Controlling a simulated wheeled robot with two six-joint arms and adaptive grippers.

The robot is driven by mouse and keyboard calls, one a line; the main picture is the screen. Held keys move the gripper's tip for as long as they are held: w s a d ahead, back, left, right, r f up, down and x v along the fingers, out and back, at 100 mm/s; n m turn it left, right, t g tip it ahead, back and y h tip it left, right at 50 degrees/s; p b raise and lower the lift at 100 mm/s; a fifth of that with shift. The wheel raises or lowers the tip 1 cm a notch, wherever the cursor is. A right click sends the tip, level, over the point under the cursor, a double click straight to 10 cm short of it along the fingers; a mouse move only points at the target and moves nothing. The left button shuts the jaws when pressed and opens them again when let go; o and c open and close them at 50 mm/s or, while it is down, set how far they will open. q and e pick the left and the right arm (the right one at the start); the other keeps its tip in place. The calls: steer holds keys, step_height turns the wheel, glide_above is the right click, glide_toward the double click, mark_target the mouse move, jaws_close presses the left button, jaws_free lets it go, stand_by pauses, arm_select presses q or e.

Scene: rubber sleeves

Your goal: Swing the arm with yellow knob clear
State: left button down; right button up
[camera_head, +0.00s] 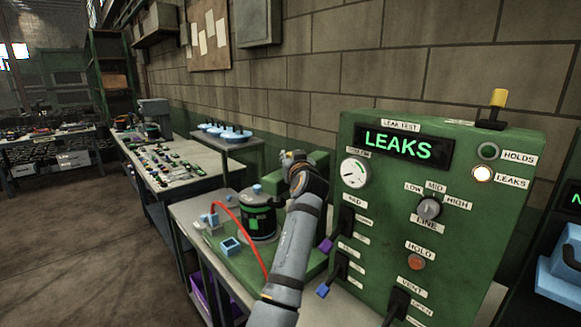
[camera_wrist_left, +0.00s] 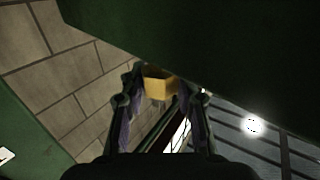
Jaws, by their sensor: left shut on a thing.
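My left gripper (camera_head: 292,162) reaches over the bench beside the green tester, at the green block (camera_head: 318,160) behind the pot. In the left wrist view, the left gripper (camera_wrist_left: 160,86) has its fingers on both sides of a yellow knob (camera_wrist_left: 158,88) and is shut on it. The knob sits under a dark green edge (camera_wrist_left: 200,40). In the head view the gripper covers the held knob, and the arm it belongs to cannot be made out clearly. Another yellow-topped part (camera_head: 498,98) stands on top of the tester. My right gripper is out of view.
The green leak tester (camera_head: 370,255) stands close on the right, its display reading LEAKS. A black-and-green pot (camera_head: 261,218) and a red hose (camera_head: 235,215) are left of my forearm. Blue parts lie on a small stand (camera_head: 235,140) behind. A brick wall is behind the bench.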

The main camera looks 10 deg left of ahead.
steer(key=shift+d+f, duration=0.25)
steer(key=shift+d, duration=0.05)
arm_select(q)
steer(key=c, duration=1)
jaws_free()
steer(key=shift+d, duration=0.2)
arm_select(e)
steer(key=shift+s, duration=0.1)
arm_select(q)
steer(key=shift+o, duration=0.2)
steer(key=shift+a+r, duration=0.1)
steer(key=shift+r, duration=0.1)
step_height(320, 180, up, 10)
steer(key=shift+f, duration=0.2)
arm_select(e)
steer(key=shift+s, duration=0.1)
